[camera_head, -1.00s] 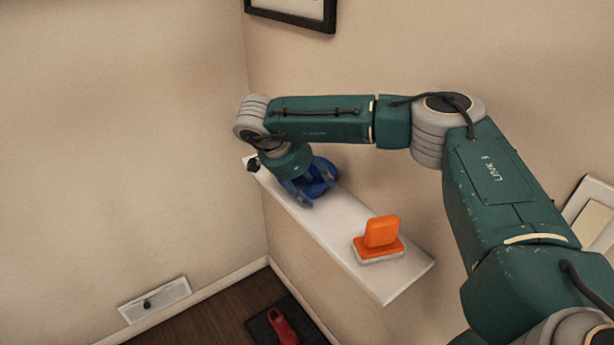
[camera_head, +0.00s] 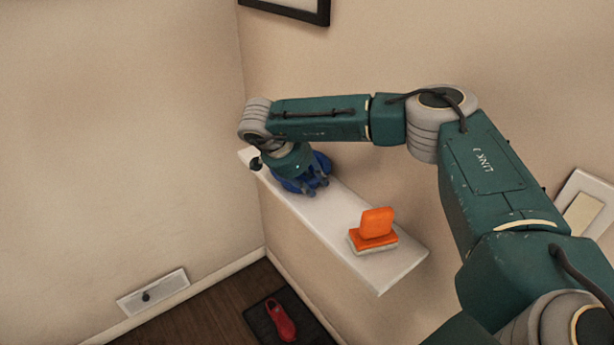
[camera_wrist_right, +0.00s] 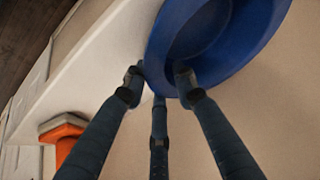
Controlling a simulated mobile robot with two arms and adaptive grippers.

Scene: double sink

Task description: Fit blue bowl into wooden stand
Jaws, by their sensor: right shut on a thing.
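The blue bowl (camera_head: 322,162) is at the far left end of the white wall shelf (camera_head: 315,218), partly covered by my right gripper (camera_head: 317,183). In the right wrist view the bowl (camera_wrist_right: 215,45) fills the top right, its rim between the dark fingers of the right gripper (camera_wrist_right: 160,82). The right gripper is shut on the bowl's near rim. I cannot tell whether the bowl touches the shelf. No wooden stand shows in these frames. My left gripper is not in view.
An orange-and-white object (camera_head: 376,230) sits near the shelf's right end, with bare shelf between it and the bowl. A red shoe (camera_head: 281,322) lies on a dark mat on the floor below. Walls border the shelf's back and left end.

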